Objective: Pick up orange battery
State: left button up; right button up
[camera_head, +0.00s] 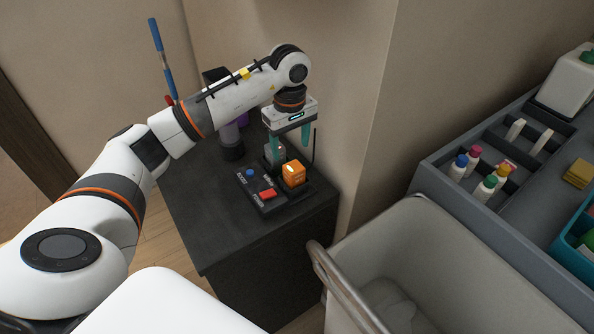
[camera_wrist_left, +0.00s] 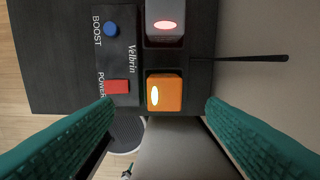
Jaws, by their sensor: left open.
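The orange battery (camera_head: 293,173) sits in a slot of the black charger base (camera_head: 257,194) on the dark cabinet. It also shows in the left wrist view (camera_wrist_left: 164,92), with a lit white-yellow oval on its top. My left gripper (camera_head: 290,142) is open, with its two green fingers pointing down above the charger. In the left wrist view the fingers (camera_wrist_left: 157,128) are spread wide to either side, below the battery in the picture, and nothing is between them. A grey battery (camera_wrist_left: 165,22) with a red light sits in the slot beside the orange one. My right gripper is not in view.
The charger has a blue button (camera_head: 250,172) and a red switch (camera_head: 268,193), and a thin black antenna stands close by. A purple-grey cylindrical object (camera_head: 230,137) stands behind on the cabinet (camera_head: 210,222). A light bin (camera_head: 440,270) and a grey cart (camera_head: 440,178) with bottles are to the right.

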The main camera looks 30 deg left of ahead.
aim_at(294, 166)
pick_arm(q)
notch_tip(294, 166, down, 2)
jog(key=shift+f, duration=0.2)
jog(key=shift+f+p, duration=0.3)
jog(key=shift+f, duration=0.1)
jog(key=shift+w+d+f, duration=0.1)
jog(key=shift+w+f, duration=0.05)
jog(key=shift+f, duration=0.1)
jog(key=f+p, duration=0.2)
jog(key=f, duration=0.2)
jog(key=shift+d+f, duration=0.15)
jog(key=shift+d, duration=0.05)
jog(key=shift+f, duration=0.2)
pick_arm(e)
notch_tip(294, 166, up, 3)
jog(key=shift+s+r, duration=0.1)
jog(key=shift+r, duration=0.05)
pick_arm(q)
jog(key=shift+c, duration=1)
jog(key=c, duration=1)
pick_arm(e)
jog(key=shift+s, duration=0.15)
